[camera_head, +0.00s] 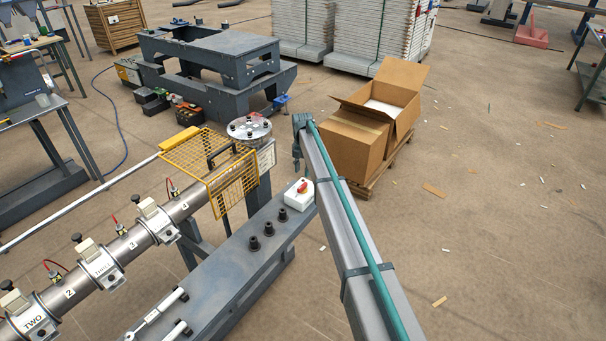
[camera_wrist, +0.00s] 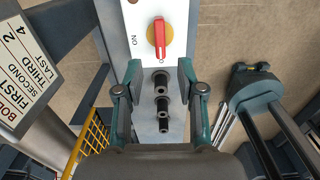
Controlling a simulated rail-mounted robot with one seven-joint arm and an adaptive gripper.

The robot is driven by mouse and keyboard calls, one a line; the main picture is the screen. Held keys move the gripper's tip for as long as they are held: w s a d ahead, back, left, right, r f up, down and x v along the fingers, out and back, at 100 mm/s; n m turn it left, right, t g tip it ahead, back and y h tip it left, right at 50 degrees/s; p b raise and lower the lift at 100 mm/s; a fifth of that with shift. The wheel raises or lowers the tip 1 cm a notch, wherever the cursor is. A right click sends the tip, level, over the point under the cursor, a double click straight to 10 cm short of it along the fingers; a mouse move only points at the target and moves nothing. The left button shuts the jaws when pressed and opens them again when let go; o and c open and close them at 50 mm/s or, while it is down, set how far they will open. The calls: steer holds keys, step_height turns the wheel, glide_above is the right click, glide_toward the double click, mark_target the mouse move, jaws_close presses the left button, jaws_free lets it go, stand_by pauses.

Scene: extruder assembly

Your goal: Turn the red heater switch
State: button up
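The red heater switch (camera_wrist: 160,38) is a red knob on a yellow disc, set in a white box (camera_wrist: 139,17) with lettering beside the knob. In the head view the switch (camera_head: 302,186) sits on its white box (camera_head: 299,195) at the far end of a grey beam. In the wrist view my gripper (camera_wrist: 159,79) is open, its two fingers apart and nothing visible between them. The knob appears ahead of the fingertips, apart from them. In the head view my gripper (camera_head: 298,150) is partly hidden by my arm and hangs near the switch box.
Several black bolts (camera_head: 268,229) stand on the grey beam (camera_head: 235,262) near the switch box. A yellow mesh guard (camera_head: 212,170) covers the barrel's end at left. Cardboard boxes (camera_head: 358,142) stand on a pallet behind. Floor to the right is mostly clear.

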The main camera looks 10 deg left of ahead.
mark_target(302, 185)
steer(key=shift+f+b, duration=1.2)
steer(key=shift+f, duration=2.7)
steer(key=shift+f, duration=0.1)
jaws_close()
